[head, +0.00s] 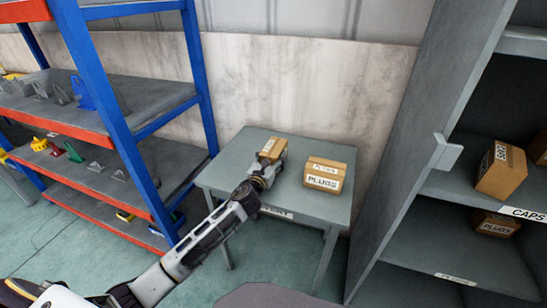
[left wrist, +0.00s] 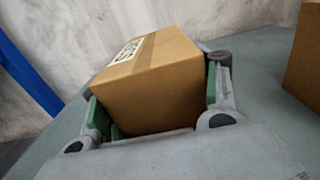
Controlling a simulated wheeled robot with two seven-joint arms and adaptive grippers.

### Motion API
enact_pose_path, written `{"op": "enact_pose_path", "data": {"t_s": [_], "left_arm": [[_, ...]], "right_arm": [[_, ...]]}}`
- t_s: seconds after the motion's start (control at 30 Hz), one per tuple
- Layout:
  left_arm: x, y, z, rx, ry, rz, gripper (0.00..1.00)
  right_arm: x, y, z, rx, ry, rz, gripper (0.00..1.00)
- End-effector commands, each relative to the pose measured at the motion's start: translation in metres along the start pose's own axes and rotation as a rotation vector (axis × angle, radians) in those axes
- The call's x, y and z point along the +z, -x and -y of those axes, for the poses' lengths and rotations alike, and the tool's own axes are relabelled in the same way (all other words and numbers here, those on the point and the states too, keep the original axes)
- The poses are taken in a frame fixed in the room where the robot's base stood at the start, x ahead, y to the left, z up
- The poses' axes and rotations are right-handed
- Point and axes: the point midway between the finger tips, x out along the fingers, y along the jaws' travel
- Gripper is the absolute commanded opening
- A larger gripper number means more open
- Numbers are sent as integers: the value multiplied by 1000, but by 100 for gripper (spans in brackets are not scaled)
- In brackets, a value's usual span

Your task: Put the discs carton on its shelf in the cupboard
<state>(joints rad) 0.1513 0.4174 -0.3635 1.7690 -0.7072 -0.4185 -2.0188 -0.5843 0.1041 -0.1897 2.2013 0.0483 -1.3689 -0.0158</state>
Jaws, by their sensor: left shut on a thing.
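A brown carton (head: 272,147) is at the back of the grey table (head: 235,157). Its label is too small or slanted to read for sure in either view, so I cannot confirm it is the discs carton. My left gripper (head: 266,172) is shut on it; in the left wrist view the green finger pads sit on both sides of the carton (left wrist: 150,85). I cannot tell whether the carton touches the tabletop. The grey cupboard (head: 420,130) stands open at the right, with shelf labels including CAPS (head: 524,214). My right gripper is not in view.
A PLUGS carton (head: 324,175) stands on the table right of the held one. Inside the cupboard, one carton (head: 503,171) stands on the CAPS shelf and a PLUGS carton (head: 496,224) below. A lower cupboard shelf (head: 455,255) has bare room. A blue-orange rack (head: 88,65) is at left.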

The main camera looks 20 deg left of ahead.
Motion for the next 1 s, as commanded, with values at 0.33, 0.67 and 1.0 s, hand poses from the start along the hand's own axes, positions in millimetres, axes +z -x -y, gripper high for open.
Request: {"op": "enact_pose_path", "data": {"t_s": [0.33, 0.67, 1.0], "left_arm": [[11, 0, 0, -1, -1, 4, 19], [44, 0, -1, 0, -2, 5, 19], [86, 0, 0, -1, -1, 4, 19]], "right_arm": [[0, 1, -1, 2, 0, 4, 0], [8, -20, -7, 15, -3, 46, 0], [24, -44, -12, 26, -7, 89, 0]]}}
